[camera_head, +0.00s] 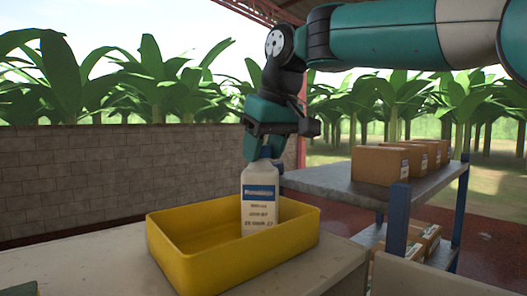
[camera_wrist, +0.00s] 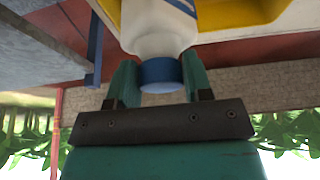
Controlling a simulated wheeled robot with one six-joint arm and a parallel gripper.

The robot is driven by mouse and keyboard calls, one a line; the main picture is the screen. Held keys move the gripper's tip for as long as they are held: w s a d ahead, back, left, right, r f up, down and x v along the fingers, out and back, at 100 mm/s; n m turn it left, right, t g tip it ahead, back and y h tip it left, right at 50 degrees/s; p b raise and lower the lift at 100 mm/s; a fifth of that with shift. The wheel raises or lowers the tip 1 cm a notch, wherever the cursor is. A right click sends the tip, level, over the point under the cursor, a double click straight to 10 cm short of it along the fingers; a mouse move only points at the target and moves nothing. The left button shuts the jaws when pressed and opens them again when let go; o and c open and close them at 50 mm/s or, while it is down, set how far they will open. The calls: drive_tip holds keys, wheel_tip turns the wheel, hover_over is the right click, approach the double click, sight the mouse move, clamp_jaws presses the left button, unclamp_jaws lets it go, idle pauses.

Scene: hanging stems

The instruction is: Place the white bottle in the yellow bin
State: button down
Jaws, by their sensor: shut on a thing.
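The white bottle (camera_head: 260,196) has a blue label and a blue cap, and it is upright in the head view. My gripper (camera_head: 265,150) is above it, shut on its top. In the wrist view my gripper (camera_wrist: 160,82) has one finger on each side of the blue cap of the white bottle (camera_wrist: 158,40). The yellow bin (camera_head: 185,268) stands on a pale table, and the bottle's lower part is within its outline, in front of its back wall. The near wall hides the bin's floor, so I cannot tell whether the bottle touches it.
A grey shelf (camera_head: 325,184) with blue posts stands close on the right, with several cardboard boxes (camera_head: 380,165) on top and more below. A block wall (camera_head: 90,175) and green plants are behind. The left part of the bin looks empty.

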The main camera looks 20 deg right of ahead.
drive_tip(key=c, duration=0.5)
unclamp_jaws()
drive_tip(key=shift+s+r, duration=0.15)
drive_tip(key=shift+r, duration=0.4)
drive_tip(key=p+v, duration=0.6)
drive_tip(key=v, duration=0.5)
drive_tip(key=shift+s, duration=0.1)
drive_tip(key=s+a+f+n+g+y, duration=0.1)
drive_tip(key=s+a+f, duration=0.1)
drive_tip(key=s+f, duration=0.4)
drive_tip(key=s+a+f+n+g+y, duration=0.1)
drive_tip(key=s+a+f, duration=0.1)
drive_tip(key=s+f, duration=0.5)
drive_tip(key=s+a+f+n+g, duration=0.1)
drive_tip(key=s+f, duration=0.6)
drive_tip(key=f, duration=0.7)
drive_tip(key=shift+a+f+n+g+y, duration=0.2)
drive_tip(key=shift+a+n+g+y, duration=0.15)
drive_tip(key=shift+a+g, duration=0.3)
